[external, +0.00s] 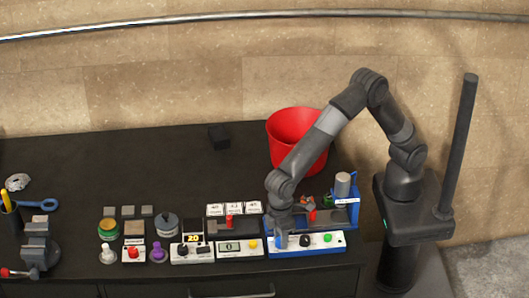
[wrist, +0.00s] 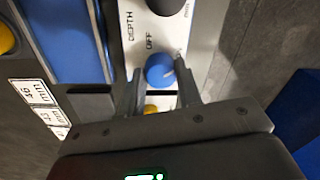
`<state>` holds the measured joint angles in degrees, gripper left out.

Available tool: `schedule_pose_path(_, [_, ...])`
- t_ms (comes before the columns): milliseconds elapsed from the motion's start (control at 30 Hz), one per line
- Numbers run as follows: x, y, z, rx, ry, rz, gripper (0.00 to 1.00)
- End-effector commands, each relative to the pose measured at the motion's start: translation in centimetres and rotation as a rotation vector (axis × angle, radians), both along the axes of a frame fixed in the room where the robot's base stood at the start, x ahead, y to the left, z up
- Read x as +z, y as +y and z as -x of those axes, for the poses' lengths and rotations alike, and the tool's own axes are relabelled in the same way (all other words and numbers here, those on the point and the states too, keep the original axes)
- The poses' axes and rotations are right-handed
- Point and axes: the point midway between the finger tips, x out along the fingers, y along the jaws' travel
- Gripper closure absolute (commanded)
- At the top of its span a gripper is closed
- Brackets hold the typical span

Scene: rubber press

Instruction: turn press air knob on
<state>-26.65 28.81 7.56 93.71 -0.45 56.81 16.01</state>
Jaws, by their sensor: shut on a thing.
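A blue round knob (wrist: 160,70) sits on a white panel (wrist: 200,35) in the wrist view, with lettering above it that seems to read OFF. My gripper (wrist: 159,78) has one finger on each side of this knob and is shut on it. In the external view my gripper (external: 281,226) reaches down to the left end of the white panel (external: 318,241) at the front of the blue press (external: 354,206). A pale mark shows on the knob's right side.
A black knob (wrist: 168,5) is on the same panel, near the DEPTH label. Control boxes (external: 240,248) stand close on the left. A red bucket (external: 297,136) stands behind. The table's back left is mostly clear.

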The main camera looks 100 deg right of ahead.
Motion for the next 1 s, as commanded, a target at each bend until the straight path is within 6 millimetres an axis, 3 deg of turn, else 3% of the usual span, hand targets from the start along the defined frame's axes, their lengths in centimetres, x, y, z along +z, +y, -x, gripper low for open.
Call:
schedule_pose_path(200, [0.1, 0.1, -0.1, 0.001, -0.005, -0.002, 0.91])
schedule_pose_path(233, [0.1, 0.1, -0.1, 0.001, -0.005, -0.002, 0.68])
schedule_pose_path(500, [0.1, 0.0, -0.1, 0.001, -0.002, -0.002, 0.47])
schedule_pose_path(767, [0.2, 0.0, 0.0, 0.001, -0.002, -0.001, 0.47])
schedule_pose_path(1000, [3.7, -0.2, -0.2, 0.002, -0.006, -0.003, 0.47])
